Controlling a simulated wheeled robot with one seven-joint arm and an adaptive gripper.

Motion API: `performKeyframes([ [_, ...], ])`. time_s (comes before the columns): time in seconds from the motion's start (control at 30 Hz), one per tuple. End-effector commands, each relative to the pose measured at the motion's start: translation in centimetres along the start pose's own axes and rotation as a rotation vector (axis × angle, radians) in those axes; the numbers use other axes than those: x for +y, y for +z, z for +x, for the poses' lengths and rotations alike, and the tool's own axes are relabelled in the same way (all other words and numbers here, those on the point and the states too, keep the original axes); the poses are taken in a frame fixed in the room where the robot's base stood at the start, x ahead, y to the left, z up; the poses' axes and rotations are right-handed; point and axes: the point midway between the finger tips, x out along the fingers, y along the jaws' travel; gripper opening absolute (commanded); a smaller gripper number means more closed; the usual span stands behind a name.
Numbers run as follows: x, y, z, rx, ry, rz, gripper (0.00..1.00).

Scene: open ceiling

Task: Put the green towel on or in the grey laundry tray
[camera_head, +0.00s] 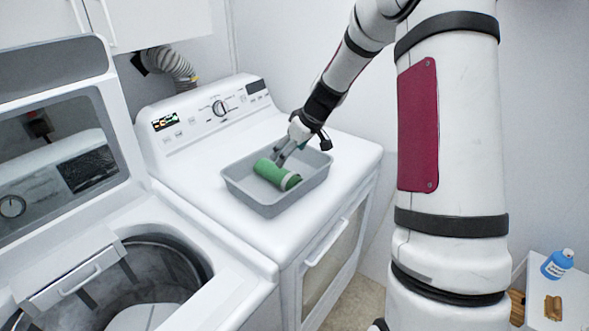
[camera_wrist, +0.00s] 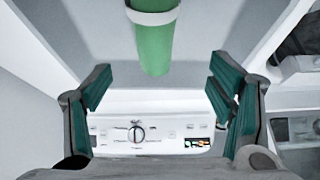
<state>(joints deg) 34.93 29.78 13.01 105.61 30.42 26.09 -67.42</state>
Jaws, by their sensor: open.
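The green towel (camera_head: 277,173) is rolled up with a pale band around it. It lies inside the grey laundry tray (camera_head: 262,207), which sits on top of the white dryer. My gripper (camera_head: 279,158) is over the tray, close to the towel's upper end. In the wrist view the towel (camera_wrist: 154,42) shows at the top centre, and my gripper (camera_wrist: 160,92) has its fingers spread wide apart with nothing between them. The towel lies beyond the fingertips, apart from them in that view. The tray floor (camera_wrist: 95,35) shows around the towel.
An open top-loading washer (camera_head: 150,270) stands left of the dryer (camera_head: 330,155), its lid raised. The dryer's control panel (camera_head: 215,108) rises behind the tray. A blue bottle (camera_head: 557,264) stands on a white surface at the lower right. The dryer top around the tray is clear.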

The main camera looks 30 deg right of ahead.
Motion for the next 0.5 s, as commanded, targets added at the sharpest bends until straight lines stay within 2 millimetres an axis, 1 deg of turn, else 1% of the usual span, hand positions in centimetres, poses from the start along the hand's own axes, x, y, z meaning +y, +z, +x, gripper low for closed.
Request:
performKeyframes([
  [0.03,-1.2,-0.7,-1.3,0.0,0.003,-0.009,0.76],
  [0.07,-2.0,-1.0,-2.2,-0.003,0.004,-0.012,0.76],
  [0.1,-3.2,-1.3,-3.5,-0.009,0.005,-0.013,0.76],
  [0.17,-5.3,-1.7,-5.7,-0.018,0.01,-0.013,0.76],
  [0.2,-6.8,-1.8,-7.2,-0.024,0.013,-0.01,0.76],
  [0.23,-7.9,-1.8,-8.3,-0.029,0.016,-0.008,0.76],
  [0.3,-10.3,-1.6,-10.8,-0.039,0.024,0.001,0.76],
  [0.37,-12.3,-1.2,-12.9,-0.046,0.032,0.011,0.76],
  [0.4,-13.7,-0.8,-14.3,-0.051,0.038,0.016,0.76],
  [0.47,-15.5,0.0,-16.3,-0.056,0.048,0.03,0.76],
  [0.5,-16.7,0.6,-17.6,-0.057,0.056,0.041,0.76],
])
